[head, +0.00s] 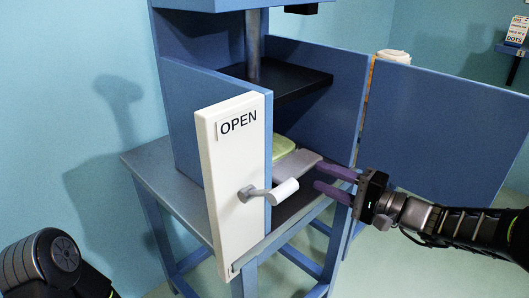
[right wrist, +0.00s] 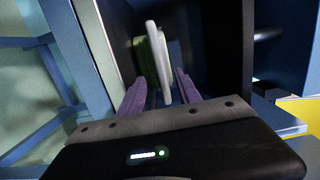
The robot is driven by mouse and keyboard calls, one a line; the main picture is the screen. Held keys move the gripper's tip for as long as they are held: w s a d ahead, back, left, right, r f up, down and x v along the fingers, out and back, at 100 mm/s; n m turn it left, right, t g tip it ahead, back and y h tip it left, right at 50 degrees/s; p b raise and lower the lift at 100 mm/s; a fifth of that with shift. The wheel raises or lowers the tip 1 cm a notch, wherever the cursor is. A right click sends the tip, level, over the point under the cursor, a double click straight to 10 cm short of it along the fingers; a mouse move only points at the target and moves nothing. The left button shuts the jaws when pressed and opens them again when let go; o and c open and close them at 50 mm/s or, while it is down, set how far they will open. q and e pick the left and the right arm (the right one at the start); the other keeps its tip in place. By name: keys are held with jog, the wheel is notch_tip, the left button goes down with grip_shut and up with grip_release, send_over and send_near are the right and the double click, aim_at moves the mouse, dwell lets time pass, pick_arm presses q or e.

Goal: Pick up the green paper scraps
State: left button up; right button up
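A pale green piece (head: 283,147), which looks like the green paper scraps, lies inside the blue machine, partly hidden behind the white door panel. In the right wrist view a dark green patch (right wrist: 143,66) shows beyond the fingers, beside a pale narrow bar (right wrist: 159,62). My right gripper (head: 335,180) has purple fingers pointing left into the machine's opening. Its fingers (right wrist: 160,90) are apart, and I see nothing clearly held. The gripper is a little right of the green piece. My left gripper is out of view; only part of my left arm shows at bottom left.
The white panel (head: 230,180) marked OPEN carries a pale handle (head: 284,192) in front of the opening. A black plate (head: 285,82) hangs above. A large blue panel (head: 440,125) stands at right. The blue table (head: 160,170) has free room at left.

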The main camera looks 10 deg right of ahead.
aim_at(308, 170)
jog(key=shift+w+a, duration=0.35)
jog(key=b+x, duration=0.1)
jog(key=x, duration=0.4)
jog(key=shift+w+r, duration=0.1)
jog(key=shift+c, duration=0.4)
grip_shut()
dwell(0.3)
dwell(0.4)
